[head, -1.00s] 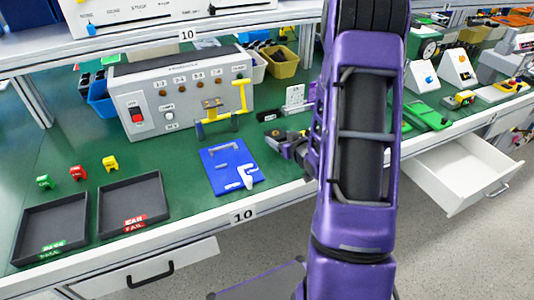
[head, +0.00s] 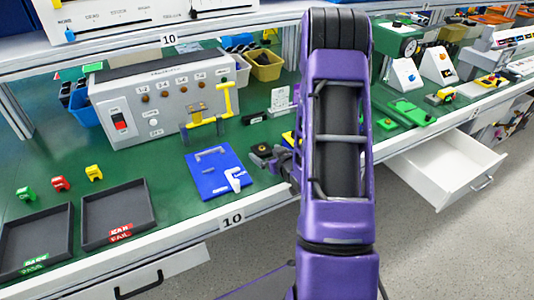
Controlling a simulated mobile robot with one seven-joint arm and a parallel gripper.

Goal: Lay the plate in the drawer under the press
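A blue plate (head: 208,181) lies flat on the green bench top near the front edge, with a grey bar handle and a white clamp-like piece on it. My gripper (head: 266,156) is just right of the plate, low over the bench and apart from it. The fingers are dark and small, and their opening is unclear. Nothing shows clearly held. A green press-like machine (head: 397,40) with a round dial stands at the back right. A white drawer (head: 447,170) is pulled out under the bench at the right and looks empty.
My purple arm hides the middle of the bench. Green flat fixtures (head: 408,111) lie right of it. A grey switch box (head: 165,95) with a yellow lever stands behind the plate. Two dark trays (head: 118,213) are at the left. Floor shows in front of the drawer.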

